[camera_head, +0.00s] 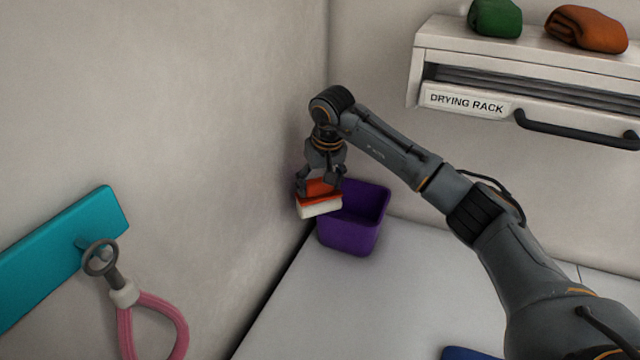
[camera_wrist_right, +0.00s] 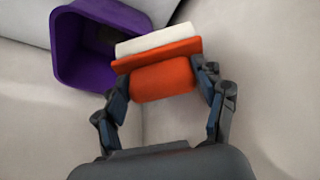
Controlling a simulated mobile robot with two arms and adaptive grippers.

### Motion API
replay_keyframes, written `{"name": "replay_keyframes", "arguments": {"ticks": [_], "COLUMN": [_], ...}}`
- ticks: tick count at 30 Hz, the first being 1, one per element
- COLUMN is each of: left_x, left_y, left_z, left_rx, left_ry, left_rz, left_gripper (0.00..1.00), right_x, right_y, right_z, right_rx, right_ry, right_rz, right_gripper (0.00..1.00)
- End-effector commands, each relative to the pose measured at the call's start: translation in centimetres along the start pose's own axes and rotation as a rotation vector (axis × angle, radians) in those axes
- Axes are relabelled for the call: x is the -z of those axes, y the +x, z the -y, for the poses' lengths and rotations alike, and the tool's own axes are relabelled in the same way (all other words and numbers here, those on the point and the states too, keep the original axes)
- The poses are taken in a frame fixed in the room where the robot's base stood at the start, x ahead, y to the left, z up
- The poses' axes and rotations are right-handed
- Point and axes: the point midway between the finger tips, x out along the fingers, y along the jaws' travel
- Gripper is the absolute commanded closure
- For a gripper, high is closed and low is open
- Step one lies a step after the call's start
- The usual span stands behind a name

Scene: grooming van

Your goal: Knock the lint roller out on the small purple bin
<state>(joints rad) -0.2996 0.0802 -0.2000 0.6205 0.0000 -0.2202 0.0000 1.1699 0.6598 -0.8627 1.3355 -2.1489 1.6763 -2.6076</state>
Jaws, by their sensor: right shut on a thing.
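The small purple bin (camera_head: 352,235) stands on the white surface in the corner by the left wall. My right gripper (camera_head: 321,183) is shut on an orange tool with a white pad, which I take as the lint roller (camera_head: 319,207). In the head view it overlaps the bin's left rim, and I cannot tell whether they touch. In the right wrist view the lint roller (camera_wrist_right: 160,72) sits between the fingers of my right gripper (camera_wrist_right: 163,82), its white side by the rim of the purple bin (camera_wrist_right: 68,50). Something dark lies inside the bin. My left gripper is not in view.
A drying rack (camera_head: 465,102) hangs on the back wall at right, with a green roll (camera_head: 495,17) and a brown roll (camera_head: 585,28) on top. A teal wall panel (camera_head: 60,255) holds a pink loop (camera_head: 150,310) at left. The front white surface is mostly clear.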

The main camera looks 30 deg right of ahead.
Motion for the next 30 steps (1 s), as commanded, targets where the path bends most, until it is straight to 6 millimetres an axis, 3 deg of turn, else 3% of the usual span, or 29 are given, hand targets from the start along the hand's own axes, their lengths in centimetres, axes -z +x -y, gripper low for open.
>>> {"name": "replay_keyframes", "arguments": {"ticks": [30], "left_x": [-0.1], "left_y": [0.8], "left_z": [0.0], "left_rx": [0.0], "left_ry": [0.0], "left_rz": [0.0], "left_gripper": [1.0], "right_x": [-0.3], "right_y": [1.2], "right_z": [0.0], "right_rx": [0.0], "right_ry": [0.001], "right_rz": [-0.001], "right_gripper": [0.55]}}
